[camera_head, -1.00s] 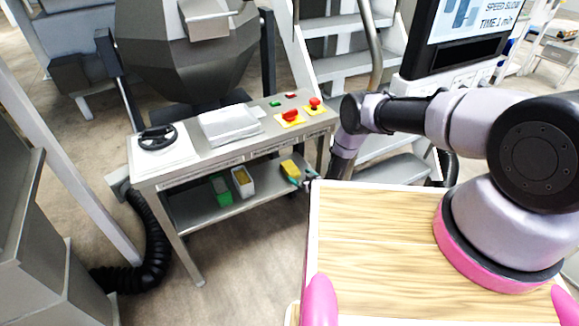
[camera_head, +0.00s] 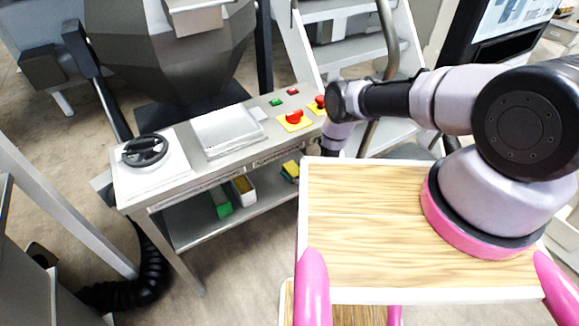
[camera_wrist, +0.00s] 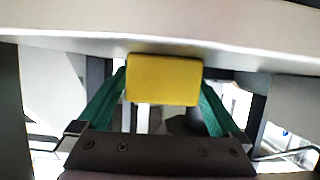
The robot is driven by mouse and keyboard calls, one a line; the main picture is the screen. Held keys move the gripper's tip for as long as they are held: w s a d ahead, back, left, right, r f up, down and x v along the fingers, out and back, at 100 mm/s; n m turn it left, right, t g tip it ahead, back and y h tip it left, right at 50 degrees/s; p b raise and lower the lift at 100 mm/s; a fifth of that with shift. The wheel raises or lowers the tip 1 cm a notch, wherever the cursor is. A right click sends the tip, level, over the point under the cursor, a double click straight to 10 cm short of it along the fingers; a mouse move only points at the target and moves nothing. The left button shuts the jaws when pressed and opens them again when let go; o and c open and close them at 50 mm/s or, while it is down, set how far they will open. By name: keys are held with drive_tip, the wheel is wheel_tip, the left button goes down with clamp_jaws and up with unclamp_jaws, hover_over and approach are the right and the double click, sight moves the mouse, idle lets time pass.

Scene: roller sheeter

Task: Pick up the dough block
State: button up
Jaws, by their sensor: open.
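The dough block (camera_wrist: 163,76) appears as a yellow, box-shaped piece in the wrist view. My gripper (camera_wrist: 163,88) is open, with one green finger on each side of the block. The fingertips are close to its sides; I cannot tell whether they touch. In the head view, a small part of the yellow block (camera_head: 291,168) shows at the right end of the machine's lower shelf (camera_head: 232,212). My arm's wrist partly hides that spot, and the gripper is mostly hidden there.
A green box (camera_head: 221,204) and a white container (camera_head: 243,190) with brownish contents stand on the same shelf. The worktop (camera_head: 180,185) above carries a black handwheel (camera_head: 145,150) and a red button (camera_head: 294,117). A pale plate edge (camera_wrist: 160,45) lies close in the wrist view.

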drive_tip(key=shift+a, duration=0.1)
drive_tip(key=c, duration=1.4)
drive_tip(key=shift+w, duration=0.1)
clamp_jaws()
drive_tip(key=shift+r, duration=0.1)
